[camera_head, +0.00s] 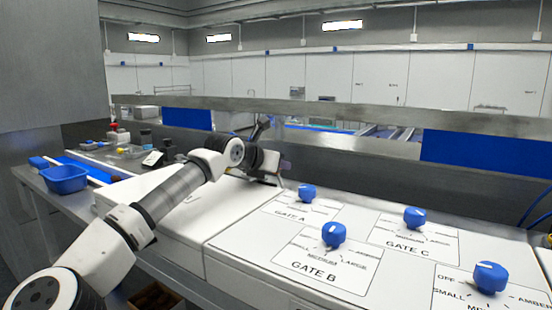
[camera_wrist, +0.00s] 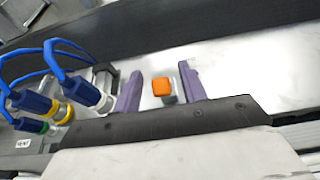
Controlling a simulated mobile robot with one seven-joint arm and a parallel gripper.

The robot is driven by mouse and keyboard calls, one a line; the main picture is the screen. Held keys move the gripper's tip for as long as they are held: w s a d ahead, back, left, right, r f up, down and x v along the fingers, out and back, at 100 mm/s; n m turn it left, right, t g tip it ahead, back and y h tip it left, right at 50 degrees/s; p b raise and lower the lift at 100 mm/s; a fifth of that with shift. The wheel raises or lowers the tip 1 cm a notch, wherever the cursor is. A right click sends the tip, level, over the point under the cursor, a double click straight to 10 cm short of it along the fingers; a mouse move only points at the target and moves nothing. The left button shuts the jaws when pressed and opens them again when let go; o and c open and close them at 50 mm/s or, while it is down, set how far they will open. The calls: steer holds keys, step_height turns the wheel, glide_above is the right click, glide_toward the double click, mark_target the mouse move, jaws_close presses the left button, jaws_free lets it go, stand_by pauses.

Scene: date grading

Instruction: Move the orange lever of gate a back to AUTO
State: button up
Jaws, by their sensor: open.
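The orange lever (camera_wrist: 162,88) shows in the wrist view as a small orange block on a grey stem, on a pale metal surface. My gripper (camera_wrist: 161,76) has its two purple fingers spread, one on each side of the lever. Gaps show between the lever and both fingers, and the lever is nearer the right one. A tiny marking near the right fingertip is too small to read, so I cannot tell the lever's setting. In the head view the lever is hidden, and my arm reaches to the back of the console, beyond the GATE A label (camera_head: 290,214).
Blue-cabled connectors (camera_wrist: 60,105) stand left of the gripper in the wrist view. Blue knobs for gate A (camera_head: 307,192), gate B (camera_head: 333,234) and gate C (camera_head: 414,217) stand on the white console. A metal rail (camera_head: 330,116) runs behind. A blue bin (camera_head: 65,180) sits far left.

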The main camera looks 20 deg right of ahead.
steer(key=shift+w+d+f, duration=0.15)
steer(key=shift+w+d, duration=0.05)
jaws_close()
